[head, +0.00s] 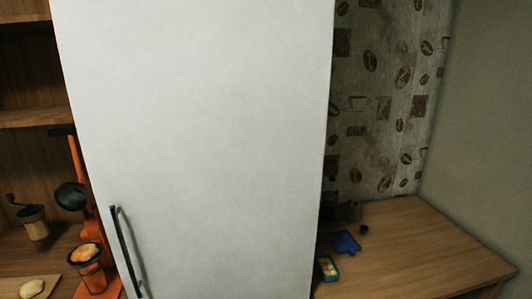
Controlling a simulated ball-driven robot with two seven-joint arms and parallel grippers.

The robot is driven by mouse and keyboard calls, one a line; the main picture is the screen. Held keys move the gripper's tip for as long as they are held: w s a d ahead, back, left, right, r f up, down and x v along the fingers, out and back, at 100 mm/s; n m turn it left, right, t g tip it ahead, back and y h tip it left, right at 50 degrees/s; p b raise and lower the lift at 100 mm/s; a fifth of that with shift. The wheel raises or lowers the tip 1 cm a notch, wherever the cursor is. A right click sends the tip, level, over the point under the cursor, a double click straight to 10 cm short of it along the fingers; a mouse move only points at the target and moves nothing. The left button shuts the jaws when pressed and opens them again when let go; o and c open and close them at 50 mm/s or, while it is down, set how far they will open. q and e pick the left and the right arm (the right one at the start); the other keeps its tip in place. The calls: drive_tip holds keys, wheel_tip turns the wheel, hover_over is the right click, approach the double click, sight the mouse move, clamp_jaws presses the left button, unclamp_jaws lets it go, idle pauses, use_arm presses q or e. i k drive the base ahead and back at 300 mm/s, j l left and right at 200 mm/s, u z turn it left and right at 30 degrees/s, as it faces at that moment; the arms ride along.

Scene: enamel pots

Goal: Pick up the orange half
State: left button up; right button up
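An orange-coloured press-like device (76,160) with a dark round head (71,195) stands on the left, beside the white door. A rounded, pale orange piece (84,252) sits low on it, above a glass-like container (92,277); it may be an orange half, but I cannot be sure. A pale rounded piece (32,288) lies on the wooden surface at the bottom left; I cannot tell what it is. Neither of my grippers is in view.
A tall white door (200,130) with a dark handle (126,250) fills the middle and hides what is behind. A hand grinder (33,221) stands at left below wooden shelves (30,117). A wooden counter (430,245) at right holds a blue item (344,242); its right part is clear.

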sight(85, 253)
drive_tip(key=u, duration=1.4)
